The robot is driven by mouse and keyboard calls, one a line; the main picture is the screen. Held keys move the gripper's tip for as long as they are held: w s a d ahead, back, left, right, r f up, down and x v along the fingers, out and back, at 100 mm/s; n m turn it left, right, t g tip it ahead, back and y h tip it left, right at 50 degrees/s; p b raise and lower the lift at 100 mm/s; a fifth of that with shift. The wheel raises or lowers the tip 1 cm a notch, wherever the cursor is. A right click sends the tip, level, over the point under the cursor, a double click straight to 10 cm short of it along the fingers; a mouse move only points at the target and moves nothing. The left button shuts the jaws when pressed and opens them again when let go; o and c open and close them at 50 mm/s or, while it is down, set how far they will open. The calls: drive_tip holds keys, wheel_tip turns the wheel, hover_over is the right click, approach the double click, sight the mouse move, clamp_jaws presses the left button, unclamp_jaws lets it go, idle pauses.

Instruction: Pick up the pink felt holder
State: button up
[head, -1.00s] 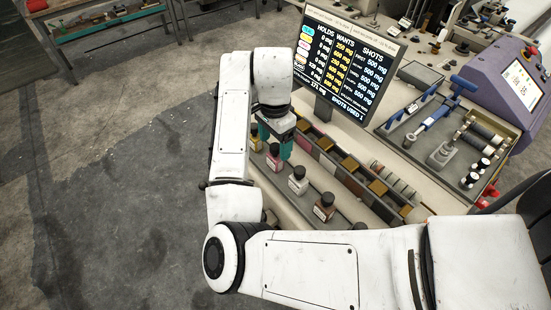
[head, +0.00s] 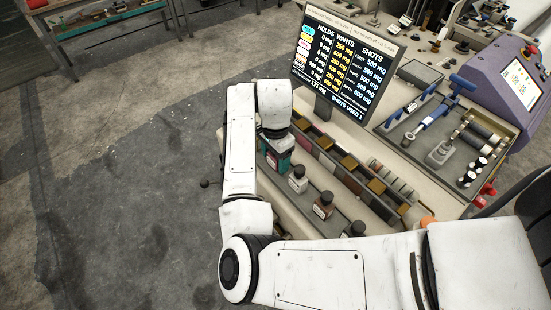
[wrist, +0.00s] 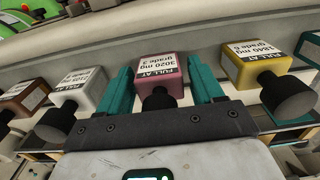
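In the head view my gripper (head: 277,160) is down at the row of holders, and the arm and fingers hide most of the pink one.
A yellow holder (wrist: 262,66) stands close on the right and a white one (wrist: 78,88) on the left in the wrist view, with a brown one (wrist: 22,98) beyond. The head view shows a display screen (head: 345,62) behind the row and a purple console (head: 503,82) at right.

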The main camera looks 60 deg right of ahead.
drive_tip(key=c, duration=0.9)
drive_tip(key=shift+r, duration=0.15)
